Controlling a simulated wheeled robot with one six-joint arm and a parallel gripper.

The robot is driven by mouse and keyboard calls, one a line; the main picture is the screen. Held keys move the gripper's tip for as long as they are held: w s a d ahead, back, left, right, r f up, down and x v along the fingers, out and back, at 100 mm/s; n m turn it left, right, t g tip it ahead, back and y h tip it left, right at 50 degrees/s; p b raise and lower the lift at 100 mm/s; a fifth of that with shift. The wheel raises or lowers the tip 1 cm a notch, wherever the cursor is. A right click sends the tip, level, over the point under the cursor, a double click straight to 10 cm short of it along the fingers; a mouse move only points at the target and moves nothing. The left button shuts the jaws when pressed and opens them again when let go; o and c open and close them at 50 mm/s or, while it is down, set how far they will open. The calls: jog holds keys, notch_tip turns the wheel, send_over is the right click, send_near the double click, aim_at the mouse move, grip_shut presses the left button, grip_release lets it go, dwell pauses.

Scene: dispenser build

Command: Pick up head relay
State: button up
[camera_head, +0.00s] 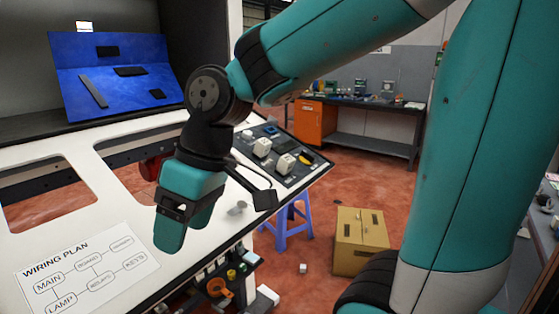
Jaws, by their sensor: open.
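My gripper (187,222) is open, with teal fingers pointing down over the white table near its front. I see nothing between the fingers, though the inner side is partly hidden. Two white block-like parts, a left one (262,147) and a right one (285,163), sit on a dark tray (292,178) to the right of my gripper, apart from it. They may be relays; I cannot tell which is the head relay. A small grey piece (237,208) lies on the table just right of my fingers.
A blue panel (85,95) with black parts stands at the back left. The wiring plan sheet (85,285) lies at front left. The table has cut-outs. A blue stool (290,225), a cardboard box (359,240) and a small white cube (303,268) are on the floor.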

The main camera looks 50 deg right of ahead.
jog(key=w+d+r+m+t+p, duration=0.1)
jog(key=w+d+r, duration=0.25)
jog(key=d, duration=0.35)
jog(key=w+d+r+m+t+p, duration=0.1)
jog(key=w+d+r, duration=0.1)
jog(key=w+d, duration=0.35)
jog(key=m+h+p, duration=0.2)
jog(key=m+h, duration=0.1)
send_near(286, 156)
jog(key=shift+t, duration=0.4)
jog(key=x, duration=0.2)
jog(key=p+x, duration=0.1)
jog(key=x, duration=0.1)
jog(key=p+x, duration=0.1)
jog(key=x, duration=0.1)
jog(key=shift+s+d+f, duration=0.15)
jog(key=shift+s+f, duration=0.15)
jog(key=shift+f, duration=0.1)
jog(key=shift+p+x, duration=1.6)
jog(key=shift+x, duration=1.1)
jog(key=c, duration=1.1)
jog(key=shift+r, duration=0.15)
